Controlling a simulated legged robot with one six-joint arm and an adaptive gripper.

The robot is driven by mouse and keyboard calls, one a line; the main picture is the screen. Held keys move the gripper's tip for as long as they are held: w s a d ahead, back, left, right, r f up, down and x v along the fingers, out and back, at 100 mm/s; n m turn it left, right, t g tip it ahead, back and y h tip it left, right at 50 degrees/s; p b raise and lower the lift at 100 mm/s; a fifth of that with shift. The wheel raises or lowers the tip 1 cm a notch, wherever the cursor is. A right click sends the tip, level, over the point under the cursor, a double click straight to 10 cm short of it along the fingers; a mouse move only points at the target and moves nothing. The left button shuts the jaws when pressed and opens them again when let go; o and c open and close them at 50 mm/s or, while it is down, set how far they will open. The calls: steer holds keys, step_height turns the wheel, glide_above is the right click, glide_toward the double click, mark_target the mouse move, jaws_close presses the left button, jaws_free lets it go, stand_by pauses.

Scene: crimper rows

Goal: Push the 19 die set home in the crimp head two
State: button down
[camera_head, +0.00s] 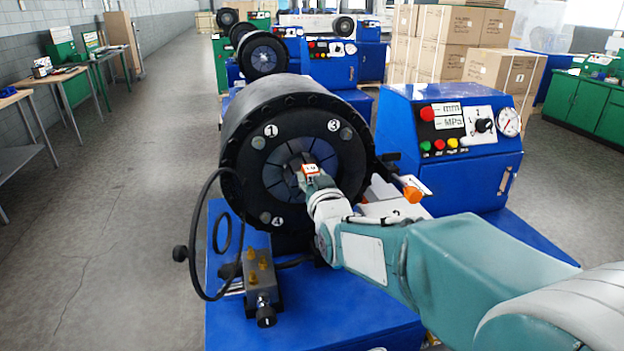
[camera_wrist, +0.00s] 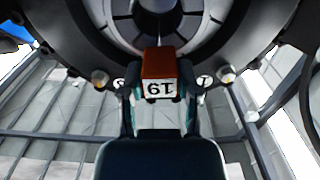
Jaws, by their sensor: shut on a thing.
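The 19 die set (camera_wrist: 160,78) is a small block with an orange-red top and a white label reading 19, upside down in the wrist view. In the head view it shows as a small orange and white block (camera_head: 309,169). My gripper (camera_wrist: 159,95) is shut on it, one finger on each side. The crimp head (camera_head: 240,155) is a large black ring marked 1, 3 and 4, with grey segments around its central opening. The die set is in front of that opening; I cannot tell whether it touches the segments. My gripper hides part of the face.
A blue control cabinet (camera_head: 450,140) with buttons and a gauge stands at right. A valve block (camera_head: 262,285) with a looped black hose is at lower left of the head. An orange-tipped part (camera_head: 412,194) sits beside my wrist. More crimpers stand behind.

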mark_target(305, 162)
steer(key=shift+w+a+r, duration=0.1)
steer(key=shift+w+a, duration=0.1)
steer(key=shift+w, duration=0.8)
steer(key=shift+w+a+r, duration=0.1)
steer(key=shift+w+a, duration=0.1)
steer(key=shift+w, duration=0.85)
steer(key=shift+w+a+r, duration=0.1)
steer(key=shift+w+a, duration=0.1)
steer(key=shift+w, duration=0.8)
stand_by(0.6)
steer(key=shift+c, duration=1.2)
jaws_free()
steer(key=shift+f, duration=0.15)
steer(key=shift+f, duration=0.4)
steer(key=s+d, duration=0.2)
steer(key=s, duration=0.9)
steer(key=shift+s+d+r, duration=0.15)
steer(key=shift+s+r, duration=0.05)
steer(key=shift+s, duration=0.2)
